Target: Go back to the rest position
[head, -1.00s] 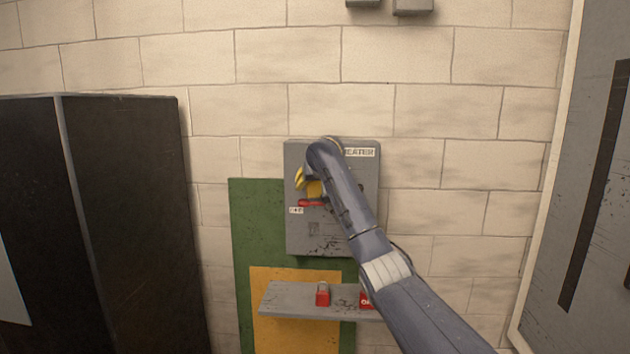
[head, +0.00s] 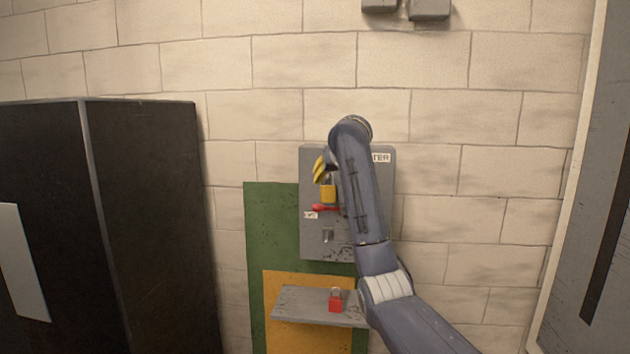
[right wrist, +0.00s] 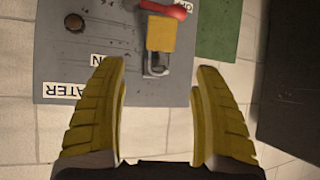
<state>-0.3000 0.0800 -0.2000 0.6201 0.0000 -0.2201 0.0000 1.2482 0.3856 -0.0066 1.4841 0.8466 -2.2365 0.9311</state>
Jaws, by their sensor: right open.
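My right gripper (head: 320,168) is in front of the upper part of the grey heater box (head: 345,246) on the wall. Its yellow fingers also show in the right wrist view (right wrist: 160,110), spread apart with nothing between them. A yellow padlock (head: 328,192) hangs at the red handle (head: 325,208) of the box. In the right wrist view the padlock (right wrist: 161,36) and its shackle lie beyond the fingertips, apart from them. My right arm hides part of the box and its label. My left gripper is not in view.
A small grey shelf (head: 300,304) below the box carries a red padlock (head: 335,301). A black cabinet (head: 150,200) stands at the left and a grey panel (head: 590,200) at the right.

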